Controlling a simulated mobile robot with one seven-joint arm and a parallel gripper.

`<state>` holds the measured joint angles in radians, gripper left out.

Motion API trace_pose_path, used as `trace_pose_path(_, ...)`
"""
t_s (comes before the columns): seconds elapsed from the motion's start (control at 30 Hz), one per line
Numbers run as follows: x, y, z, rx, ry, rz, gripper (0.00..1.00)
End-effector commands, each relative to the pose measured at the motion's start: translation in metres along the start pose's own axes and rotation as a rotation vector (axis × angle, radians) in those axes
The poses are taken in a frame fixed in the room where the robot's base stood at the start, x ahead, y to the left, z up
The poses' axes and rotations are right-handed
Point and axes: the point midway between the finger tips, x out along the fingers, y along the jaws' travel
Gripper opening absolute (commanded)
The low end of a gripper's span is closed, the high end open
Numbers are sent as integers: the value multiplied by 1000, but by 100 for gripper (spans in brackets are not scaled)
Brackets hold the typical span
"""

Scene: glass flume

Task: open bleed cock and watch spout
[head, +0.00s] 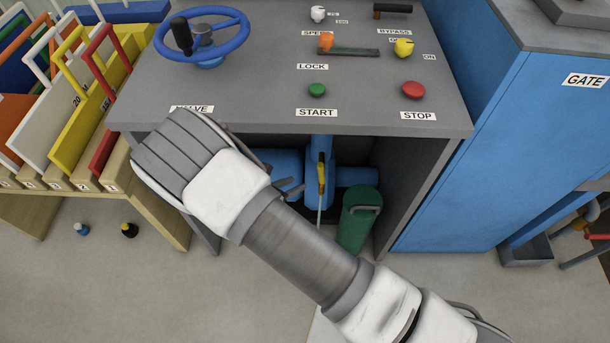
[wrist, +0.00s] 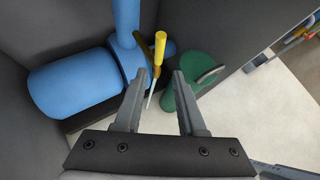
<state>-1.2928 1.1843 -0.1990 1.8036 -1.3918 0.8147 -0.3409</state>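A yellow lever (head: 321,172), which looks like the bleed cock handle, stands on the blue pump (head: 322,150) under the console. In the wrist view the yellow lever (wrist: 160,46) stands nearly upright just beyond my fingertips. A small brass-coloured part shows below it. A thin pale line (wrist: 151,96) runs down from there between my fingers; I cannot tell whether it is a spout or a stream. My gripper (wrist: 159,75) is open, with nothing visibly held. In the head view my arm hides it.
A green cylinder (head: 357,222) with a handle stands right of the pump, near my right finger in the wrist view. Console side panels (head: 409,180) close in the space. A blue handwheel (head: 202,38) and START (head: 317,90) and STOP (head: 413,90) buttons sit above.

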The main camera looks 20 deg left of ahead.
Motion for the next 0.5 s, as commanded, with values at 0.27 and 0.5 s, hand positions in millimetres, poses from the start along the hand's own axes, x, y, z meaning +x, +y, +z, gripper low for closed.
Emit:
trace_pose_path(0.27,-32,0,0,-2,0,1,40)
trace_pose_path(0.5,-34,0,-1,-2,0,0,40)
